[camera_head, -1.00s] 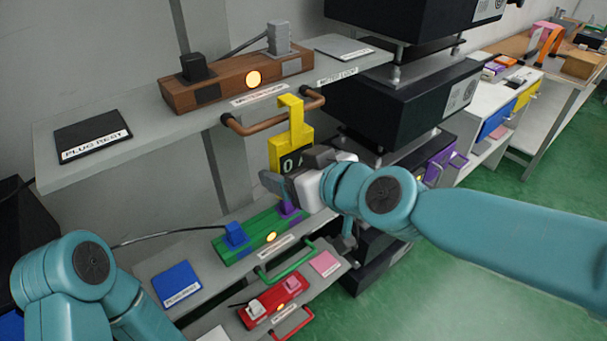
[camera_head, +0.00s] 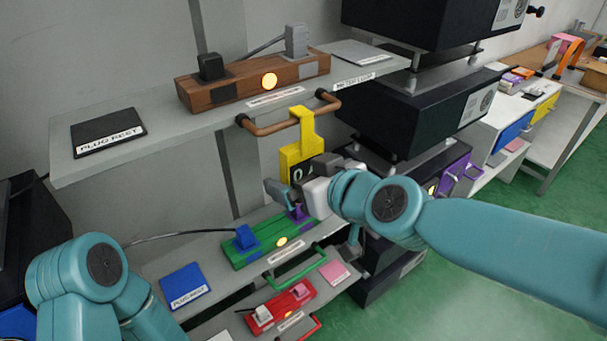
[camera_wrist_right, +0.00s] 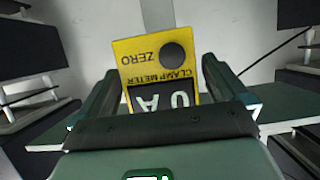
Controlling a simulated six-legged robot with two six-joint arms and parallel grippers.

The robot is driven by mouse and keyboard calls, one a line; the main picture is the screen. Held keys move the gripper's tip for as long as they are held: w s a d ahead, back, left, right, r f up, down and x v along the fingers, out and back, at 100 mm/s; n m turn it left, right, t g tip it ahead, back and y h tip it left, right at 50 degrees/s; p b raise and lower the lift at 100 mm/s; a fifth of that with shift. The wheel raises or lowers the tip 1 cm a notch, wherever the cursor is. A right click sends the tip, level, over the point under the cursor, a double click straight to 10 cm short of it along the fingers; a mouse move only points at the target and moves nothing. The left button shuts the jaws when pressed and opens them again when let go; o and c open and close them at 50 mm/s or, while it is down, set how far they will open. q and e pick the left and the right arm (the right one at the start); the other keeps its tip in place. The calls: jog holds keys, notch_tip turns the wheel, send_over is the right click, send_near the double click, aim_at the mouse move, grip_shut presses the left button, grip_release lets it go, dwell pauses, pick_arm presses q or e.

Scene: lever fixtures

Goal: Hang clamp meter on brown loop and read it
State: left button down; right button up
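The yellow clamp meter (camera_head: 290,160) hangs upright below the brown loop (camera_head: 270,128), its hook (camera_head: 304,116) over the bar. In the right wrist view the meter (camera_wrist_right: 152,65) appears upside down, with ZERO, a dark dial and a display reading "0 A" partly cut off by the gripper. My right gripper (camera_head: 300,185) is at the meter's lower part. Its fingers (camera_wrist_right: 162,95) stand spread on either side, with a narrow gap on the picture's right; contact on the left is unclear. My left arm shows at bottom left; its gripper is out of frame.
The loop juts from the upper shelf (camera_head: 160,120), which carries a brown socket block (camera_head: 250,82) with a lit lamp and a black plug rest (camera_head: 108,132). Below are a green block (camera_head: 262,245), green handle (camera_head: 300,268) and red block (camera_head: 280,308). Black cabinets (camera_head: 415,110) stand right.

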jog(key=p+v, duration=0.4)
jog(key=v, duration=1.2)
jog(key=w+d+f+m+g+h, duration=0.1)
jog(key=w+f+m+g+h, duration=0.15)
jog(key=f, duration=1.05)
jog(key=w+d+f+m+g+h, duration=0.1)
jog(key=w+f+m+g, duration=0.15)
jog(key=f, duration=1.05)
jog(key=s+f+m+g, duration=0.2)
jog(key=s+f, duration=0.5)
jog(key=f, duration=0.4)
jog(key=s+d+f+m+g, duration=0.1)
jog(key=s+f+m+g, duration=0.1)
jog(key=s+f, duration=0.6)
notch_tip(320, 180, down, 3)
jog(key=shift+s+f+g, duration=0.15)
jog(key=shift+f+g, duration=0.1)
jog(key=shift+g, duration=0.55)
jog(key=shift+d+h, duration=0.15)
jog(key=shift+h, duration=0.1)
